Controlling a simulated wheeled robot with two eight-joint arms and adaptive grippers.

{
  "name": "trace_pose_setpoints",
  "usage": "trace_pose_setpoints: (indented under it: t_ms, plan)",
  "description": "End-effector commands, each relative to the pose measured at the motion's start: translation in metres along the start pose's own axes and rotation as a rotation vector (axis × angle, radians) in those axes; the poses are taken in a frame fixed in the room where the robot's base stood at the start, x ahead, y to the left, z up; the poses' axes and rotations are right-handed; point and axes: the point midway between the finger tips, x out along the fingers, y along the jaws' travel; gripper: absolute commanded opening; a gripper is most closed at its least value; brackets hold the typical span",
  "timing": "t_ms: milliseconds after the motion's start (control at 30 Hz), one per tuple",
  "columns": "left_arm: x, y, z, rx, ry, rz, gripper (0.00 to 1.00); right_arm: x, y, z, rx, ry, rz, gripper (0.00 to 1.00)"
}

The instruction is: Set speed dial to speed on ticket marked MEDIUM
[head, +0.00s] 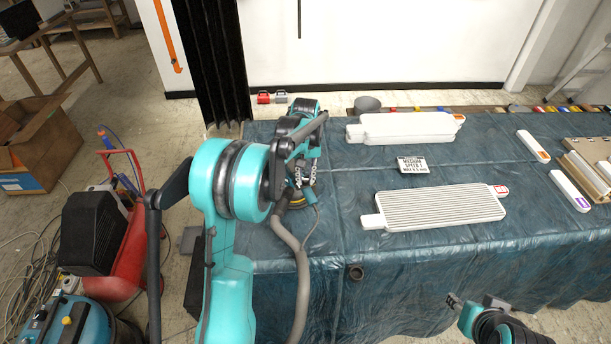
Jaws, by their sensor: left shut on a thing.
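A ticket (412,164) lies on the blue-covered table. Its print reads MEDIUM, with SPEED 1 below it as far as I can make out. A round sander-like tool (297,201) with a yellow band and a grey hose stands at the table's left part. My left gripper (304,178) points down at the top of this tool and is shut on part of it. The speed dial cannot be made out; the fingers and arm cover that area. My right gripper (461,303) is low at the front, apart from the table items. Its jaws are unclear.
A ribbed pale panel (440,208) and stacked white panels (405,128) lie right of the tool. Labelled white strips (533,146) and a wooden rack (590,165) are farther right. A grey hose (303,270) hangs over the front edge.

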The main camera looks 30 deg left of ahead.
Motion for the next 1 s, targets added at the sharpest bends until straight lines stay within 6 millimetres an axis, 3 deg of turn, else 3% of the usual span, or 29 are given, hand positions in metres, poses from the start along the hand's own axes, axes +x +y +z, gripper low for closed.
trace_pose_setpoints:
  t_ms: [500,533,600,1000]
  plan:
    - [0.0002,-0.0001,0.0,-0.021,0.0,0.0,0.0,-0.0004,0.0,-0.0003,0.0,0.0,0.0,0.4]
    - [0.0002,-0.0001,0.0,-0.021,0.0,0.0,0.22,-0.0004,0.0,-0.0003,0.0,0.0,0.0,0.4]
    - [0.0002,-0.0001,0.0,-0.021,0.0,0.0,0.41,-0.0004,0.0,-0.0003,0.0,0.0,0.0,0.4]
    - [-0.0066,0.0,-0.0001,-0.02,0.0,0.0,0.41,-0.0004,0.0,-0.0003,0.0,0.0,0.0,0.4]
